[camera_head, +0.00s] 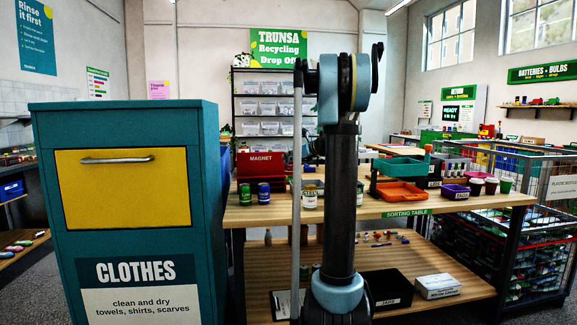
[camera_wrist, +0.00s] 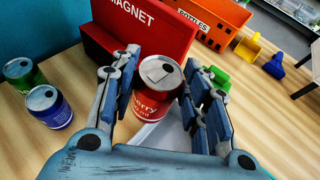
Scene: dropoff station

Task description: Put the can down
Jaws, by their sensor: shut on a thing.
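In the wrist view, a red can (camera_wrist: 158,105) with a silver lid and white lettering stands between the two fingers of my gripper (camera_wrist: 158,95). My gripper is shut on it. The can is upright in front of the red box marked MAGNET (camera_wrist: 140,30). Its bottom is partly hidden, so I cannot tell whether it touches the wooden sorting table (camera_wrist: 60,150). In the head view, my own arm hides the gripper and the red can. The red MAGNET box (camera_head: 261,165) and the sorting table (camera_head: 440,205) show there.
A green can (camera_wrist: 22,73) and a blue can (camera_wrist: 48,107) stand left of my gripper. An orange box (camera_wrist: 210,20) is beyond it, with small green, yellow and blue pieces to the right. The CLOTHES bin (camera_head: 130,220) stands left of the table. Bare tabletop lies around the cans.

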